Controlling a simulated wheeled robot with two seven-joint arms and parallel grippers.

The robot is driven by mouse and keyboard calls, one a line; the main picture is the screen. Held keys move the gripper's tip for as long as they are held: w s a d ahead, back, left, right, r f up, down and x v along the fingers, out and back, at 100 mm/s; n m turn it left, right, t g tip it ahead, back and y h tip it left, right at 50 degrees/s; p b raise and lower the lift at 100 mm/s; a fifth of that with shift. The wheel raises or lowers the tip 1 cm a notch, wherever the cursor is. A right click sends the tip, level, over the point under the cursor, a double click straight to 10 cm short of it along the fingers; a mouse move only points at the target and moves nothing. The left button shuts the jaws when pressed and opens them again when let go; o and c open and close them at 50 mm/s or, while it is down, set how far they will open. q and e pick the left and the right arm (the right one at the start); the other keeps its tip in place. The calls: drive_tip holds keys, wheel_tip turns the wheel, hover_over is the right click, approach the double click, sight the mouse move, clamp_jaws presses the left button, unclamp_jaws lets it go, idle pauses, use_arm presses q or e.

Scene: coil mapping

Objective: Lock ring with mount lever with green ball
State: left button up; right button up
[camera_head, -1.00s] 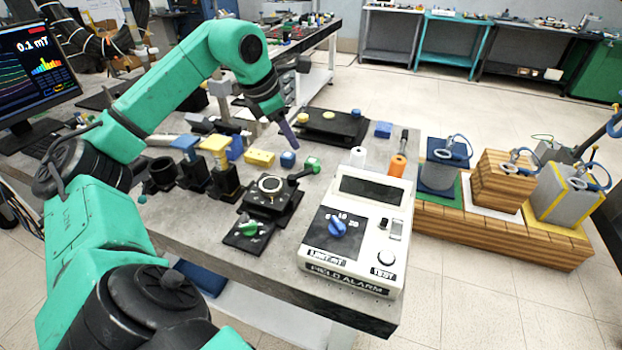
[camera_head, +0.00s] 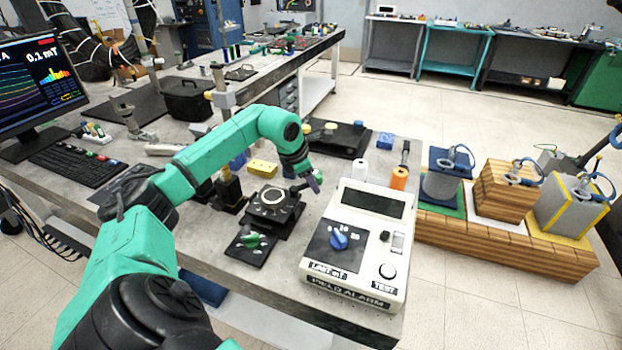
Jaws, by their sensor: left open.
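The mount (camera_head: 264,218) is a dark stage on the bench with a pale metal ring (camera_head: 273,194) on top. The mount lever (camera_head: 297,187) sticks out to the right from beside the ring. Its green ball (camera_head: 319,175) is mostly hidden behind the fingers of my left gripper (camera_head: 313,184). My left gripper points down at the lever's outer end, open; I cannot tell whether its fingers touch the ball. Another green knob (camera_head: 252,240) sits on a small black plate in front of the mount. My right gripper is not in view.
The white field alarm box (camera_head: 352,245) stands close to the right of the gripper. A yellow block (camera_head: 262,168) lies behind the mount. An orange spool (camera_head: 399,178) and a blue block (camera_head: 385,140) are farther right. Coil stands (camera_head: 505,188) fill a wooden bench at right.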

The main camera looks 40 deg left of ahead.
use_arm(q)
clamp_jaws()
drive_tip(key=shift+r, duration=0.2)
idle(1.1)
